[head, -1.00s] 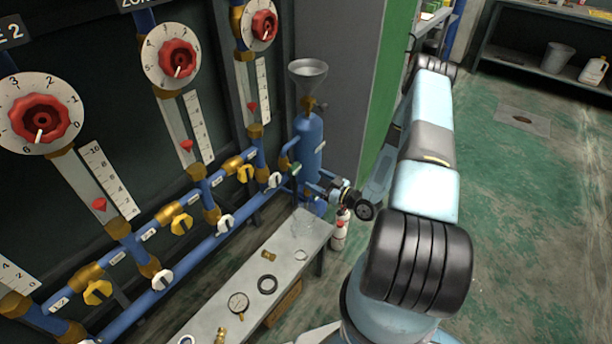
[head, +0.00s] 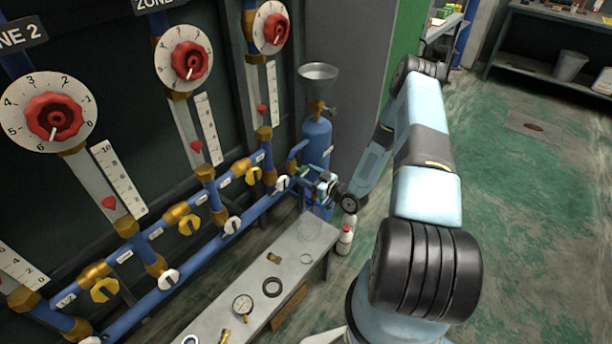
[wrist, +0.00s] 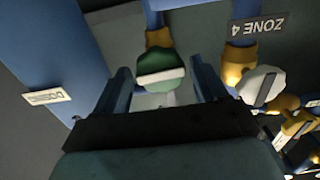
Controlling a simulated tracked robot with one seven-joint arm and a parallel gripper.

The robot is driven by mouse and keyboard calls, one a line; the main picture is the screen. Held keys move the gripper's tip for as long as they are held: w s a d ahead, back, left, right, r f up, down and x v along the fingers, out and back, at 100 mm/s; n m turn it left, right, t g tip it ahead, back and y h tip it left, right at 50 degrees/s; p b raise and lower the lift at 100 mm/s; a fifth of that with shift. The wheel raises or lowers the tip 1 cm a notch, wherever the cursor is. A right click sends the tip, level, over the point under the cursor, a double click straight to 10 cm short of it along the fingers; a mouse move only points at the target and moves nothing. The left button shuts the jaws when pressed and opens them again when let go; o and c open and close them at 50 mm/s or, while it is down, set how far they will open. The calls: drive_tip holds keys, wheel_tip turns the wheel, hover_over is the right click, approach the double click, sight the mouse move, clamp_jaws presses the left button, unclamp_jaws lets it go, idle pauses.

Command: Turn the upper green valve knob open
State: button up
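The green valve knob (wrist: 160,74) shows in the wrist view, on a brass fitting on a blue pipe. It sits between the two fingers of my gripper (wrist: 161,68), near the tips, with visible gaps on both sides. My gripper is open. In the head view my gripper (head: 324,184) is at the right end of the blue pipework, beside the blue cylinder (head: 316,142). There the knob is small and mostly hidden, and I cannot tell whether a finger touches it.
A white valve knob (wrist: 258,85) by the ZONE 4 label (wrist: 259,25) is close to the right finger. A blue cylinder with a label (wrist: 46,97) is at left. Below my gripper is a bench (head: 222,309) with small parts.

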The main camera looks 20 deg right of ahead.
drive_tip(key=c, duration=0.8)
drive_tip(key=n, duration=0.4)
drive_tip(key=shift+c, duration=0.3)
drive_tip(key=shift+n, duration=0.4)
drive_tip(key=n, duration=0.3)
drive_tip(key=shift+n, duration=0.3)
